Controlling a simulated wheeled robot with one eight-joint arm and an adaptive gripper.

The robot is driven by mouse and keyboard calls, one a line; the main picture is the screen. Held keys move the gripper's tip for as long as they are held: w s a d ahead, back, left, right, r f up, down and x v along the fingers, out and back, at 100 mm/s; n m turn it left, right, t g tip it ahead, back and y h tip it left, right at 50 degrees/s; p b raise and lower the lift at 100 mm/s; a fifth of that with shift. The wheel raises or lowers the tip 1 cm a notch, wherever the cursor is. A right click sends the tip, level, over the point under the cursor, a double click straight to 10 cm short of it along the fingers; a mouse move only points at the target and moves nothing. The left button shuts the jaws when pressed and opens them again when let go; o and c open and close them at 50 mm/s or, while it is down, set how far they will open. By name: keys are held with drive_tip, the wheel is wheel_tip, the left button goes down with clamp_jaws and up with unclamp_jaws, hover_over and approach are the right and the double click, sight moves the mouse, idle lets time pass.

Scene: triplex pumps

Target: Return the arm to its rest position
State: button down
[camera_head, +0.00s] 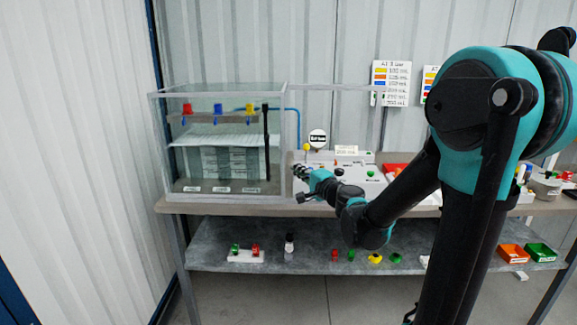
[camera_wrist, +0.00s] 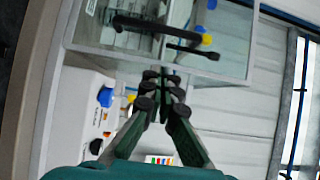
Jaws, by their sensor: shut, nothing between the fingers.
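My arm (camera_head: 480,130) is teal and black and reaches from the right side of the head view toward the workbench. My gripper (camera_head: 302,172) is at the front of the bench, close to the white control panel and right of the glass tank. In the wrist view my gripper (camera_wrist: 160,82) has its fingertips together, with nothing between them. Behind the fingers are the tank and the white panel. Whether the gripper touches the panel cannot be told.
The white panel (camera_head: 345,160) has coloured knobs. A lower shelf (camera_head: 310,262) holds small coloured parts. Orange (camera_head: 513,253) and green (camera_head: 541,252) trays sit at the right. Floor is clear at left.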

drive_tip(key=s+d+f+n+g+h, duration=0.2)
drive_tip(key=s+d+f+n+g, duration=0.15)
drive_tip(key=s+f, duration=0.35)
drive_tip(key=s+d+f+n+g+h, duration=0.1)
drive_tip(key=s+d+f+n+g, duration=0.2)
drive_tip(key=s+f+n, duration=0.3)
drive_tip(key=s+d+f+n+g+h, duration=0.1)
drive_tip(key=s+d+f+g+h, duration=0.3)
drive_tip(key=s+d+f+h, duration=0.3)
drive_tip(key=s+d+f, duration=0.4)
drive_tip(key=s+d, duration=0.3)
drive_tip(key=d, duration=0.2)
drive_tip(key=shift+s+h, duration=0.15)
drive_tip(key=shift+h, duration=0.15)
drive_tip(key=c, duration=2.2)
unclamp_jaws()
